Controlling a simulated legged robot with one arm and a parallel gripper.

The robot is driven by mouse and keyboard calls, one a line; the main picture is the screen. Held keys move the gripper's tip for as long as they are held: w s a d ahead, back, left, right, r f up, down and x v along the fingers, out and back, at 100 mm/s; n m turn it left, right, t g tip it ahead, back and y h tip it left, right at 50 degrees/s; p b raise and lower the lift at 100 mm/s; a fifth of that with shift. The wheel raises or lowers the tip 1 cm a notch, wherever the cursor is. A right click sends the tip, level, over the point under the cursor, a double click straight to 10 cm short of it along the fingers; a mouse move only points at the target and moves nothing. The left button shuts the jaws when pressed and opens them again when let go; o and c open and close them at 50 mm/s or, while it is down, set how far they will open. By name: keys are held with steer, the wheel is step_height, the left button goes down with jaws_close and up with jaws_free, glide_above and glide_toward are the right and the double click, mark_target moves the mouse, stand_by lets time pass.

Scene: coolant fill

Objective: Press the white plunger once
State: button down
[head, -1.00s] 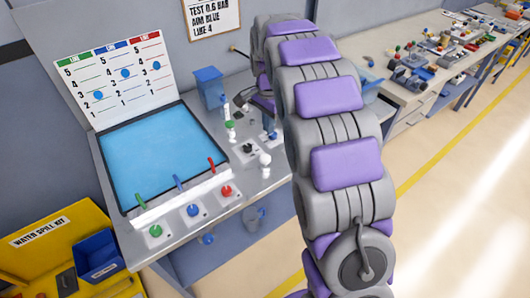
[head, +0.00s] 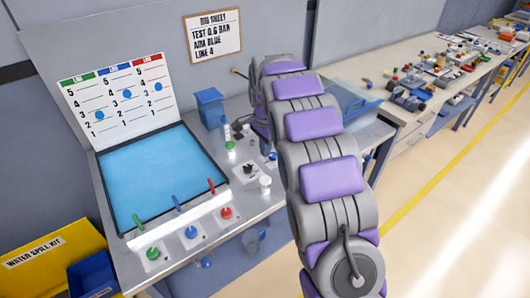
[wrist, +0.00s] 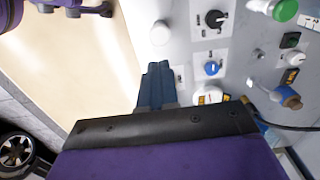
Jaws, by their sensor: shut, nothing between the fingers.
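A white round-topped plunger (head: 265,184) stands at the front edge of the bench's control panel. In the wrist view the white plunger (wrist: 160,32) shows from above, beyond my fingertips and apart from them. My gripper (wrist: 157,68) has its blue fingers shut together with nothing between them, over the panel's edge. In the head view my arm reaches over the panel from the right, and its links largely hide the gripper. Another white round part (wrist: 208,95) sits right of the fingers, partly covered by the gripper.
Near the plunger are a black knob (wrist: 214,18), a blue knob (wrist: 211,68) and a green cap (wrist: 285,8). A blue tank (head: 135,178) with coloured levers and buttons fills the left of the bench. A blue container (head: 209,108) stands behind. Floor is open at right.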

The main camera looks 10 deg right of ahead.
mark_target(265, 178)
step_height(265, 178, down, 11)
steer(key=b, duration=0.2)
steer(key=shift+f+b, duration=0.2)
steer(key=shift+b, duration=0.2)
